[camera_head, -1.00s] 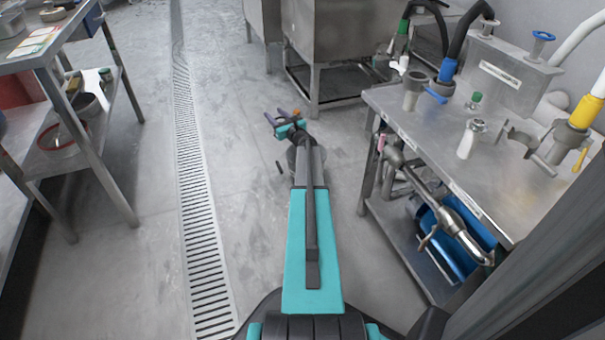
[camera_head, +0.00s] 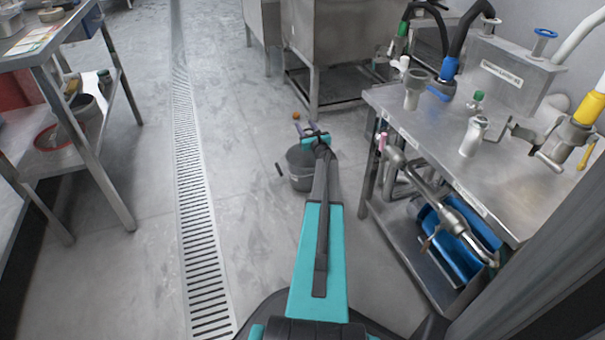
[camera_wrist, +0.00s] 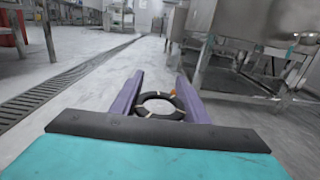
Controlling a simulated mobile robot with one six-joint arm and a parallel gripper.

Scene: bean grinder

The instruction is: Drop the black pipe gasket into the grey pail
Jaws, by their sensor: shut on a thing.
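My gripper (camera_head: 310,130) is shut on the black pipe gasket. In the wrist view the gasket (camera_wrist: 142,105) is a dark ring held between the two purple fingers of my gripper (camera_wrist: 158,92), with pale floor showing through its hole. In the head view the gasket is too small to make out clearly. The pail is not seen in the wrist view.
A steel table (camera_head: 425,140) with hoses and fittings stands right, a shelf (camera_head: 25,165) left.

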